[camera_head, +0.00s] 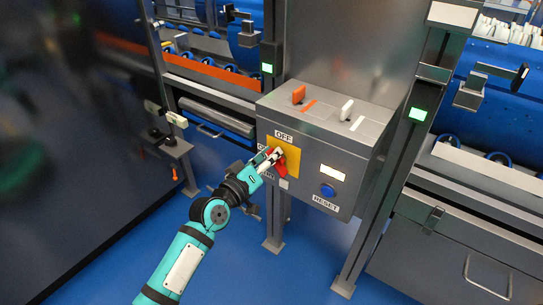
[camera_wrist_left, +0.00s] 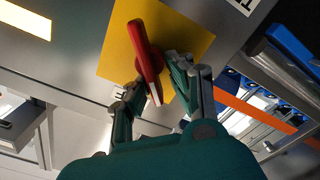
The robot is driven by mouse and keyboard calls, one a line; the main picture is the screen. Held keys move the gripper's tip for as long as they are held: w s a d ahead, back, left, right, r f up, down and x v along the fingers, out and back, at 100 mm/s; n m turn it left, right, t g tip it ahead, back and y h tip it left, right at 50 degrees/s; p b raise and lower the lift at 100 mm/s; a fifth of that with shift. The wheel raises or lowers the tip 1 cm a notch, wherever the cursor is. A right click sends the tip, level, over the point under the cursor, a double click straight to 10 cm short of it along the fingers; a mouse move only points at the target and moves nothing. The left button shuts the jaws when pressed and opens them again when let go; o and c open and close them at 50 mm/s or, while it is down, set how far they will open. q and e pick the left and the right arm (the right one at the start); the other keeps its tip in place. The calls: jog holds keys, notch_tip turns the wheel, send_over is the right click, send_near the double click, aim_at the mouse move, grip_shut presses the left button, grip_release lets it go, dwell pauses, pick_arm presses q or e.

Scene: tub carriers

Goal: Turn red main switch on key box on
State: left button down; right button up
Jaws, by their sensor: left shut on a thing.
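The red main switch (camera_head: 281,169) sits on a yellow plate (camera_head: 292,161) on the front of the grey key box (camera_head: 345,160). In the left wrist view the red switch handle (camera_wrist_left: 144,45) slants across the yellow plate (camera_wrist_left: 186,38). My left gripper (camera_wrist_left: 156,82) has a finger on each side of the handle's near end and is shut on it. My right gripper is out of view.
The box also has a blue reset button (camera_head: 328,190) and a lit panel (camera_head: 332,173). An orange lever (camera_head: 298,95) and a white lever (camera_head: 347,109) stand on its top. A metal post (camera_head: 388,190) is close to its right. Blue floor (camera_head: 240,265) lies open below.

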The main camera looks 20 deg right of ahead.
pick_arm(q)
jog(key=shift+s+d+f+n, duration=0.2)
jog(key=shift+d+n, duration=0.05)
jog(key=shift+n, duration=0.65)
jog(key=shift+f+n, duration=0.1)
jog(key=shift+n, duration=0.8)
jog(key=n, duration=0.3)
jog(key=shift+w+f+p, duration=0.1)
jog(key=shift+p, duration=0.2)
jog(key=shift+w+a+n, duration=0.1)
jog(key=shift+n, duration=1.2)
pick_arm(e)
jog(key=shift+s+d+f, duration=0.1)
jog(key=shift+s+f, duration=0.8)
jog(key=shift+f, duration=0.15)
pick_arm(q)
jog(key=shift+w, duration=0.1)
jog(key=c, duration=1.4)
grip_release()
jog(key=shift+c, duration=0.2)
jog(key=o, duration=0.4)
jog(key=shift+a+f, duration=0.1)
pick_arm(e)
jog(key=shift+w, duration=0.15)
